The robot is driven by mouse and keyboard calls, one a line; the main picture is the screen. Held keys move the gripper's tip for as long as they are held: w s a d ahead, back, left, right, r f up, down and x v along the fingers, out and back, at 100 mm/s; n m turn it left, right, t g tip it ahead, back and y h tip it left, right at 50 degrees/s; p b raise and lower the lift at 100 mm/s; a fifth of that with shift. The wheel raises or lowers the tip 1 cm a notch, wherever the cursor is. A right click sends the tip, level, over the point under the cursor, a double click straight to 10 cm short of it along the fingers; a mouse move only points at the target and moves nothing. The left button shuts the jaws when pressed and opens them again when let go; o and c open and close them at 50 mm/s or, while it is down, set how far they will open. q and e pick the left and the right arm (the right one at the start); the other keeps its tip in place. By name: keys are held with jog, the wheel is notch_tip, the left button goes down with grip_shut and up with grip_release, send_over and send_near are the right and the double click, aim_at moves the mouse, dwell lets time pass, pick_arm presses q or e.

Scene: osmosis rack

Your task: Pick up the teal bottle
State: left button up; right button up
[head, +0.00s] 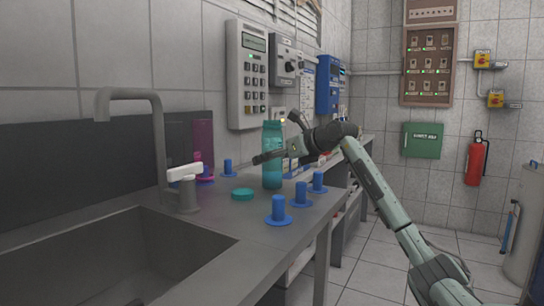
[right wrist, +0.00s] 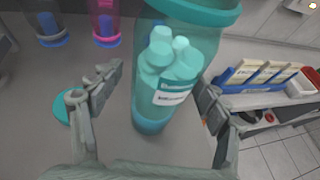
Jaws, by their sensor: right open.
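The teal bottle (head: 272,170) stands upright on the grey counter, see-through, with a thick rim at its top. In the right wrist view the bottle (right wrist: 150,112) shows lighter teal rounded shapes inside or behind its wall and a white label. My right gripper (head: 273,138) reaches in from the right at the bottle's upper part. In the right wrist view this gripper (right wrist: 160,78) is open, one finger on each side of the bottle; whether either finger touches it I cannot tell. My left gripper is not in view.
Several blue pegs on round bases, including one near the edge (head: 278,210), stand around the bottle. A teal disc (head: 242,193) lies left of it. A pink bottle (head: 203,145) stands behind. The faucet (head: 160,140) and sink (head: 120,255) are at left.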

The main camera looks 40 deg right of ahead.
jog(key=shift+w, duration=0.1)
jog(key=c, duration=1.5)
jog(key=shift+r, duration=0.1)
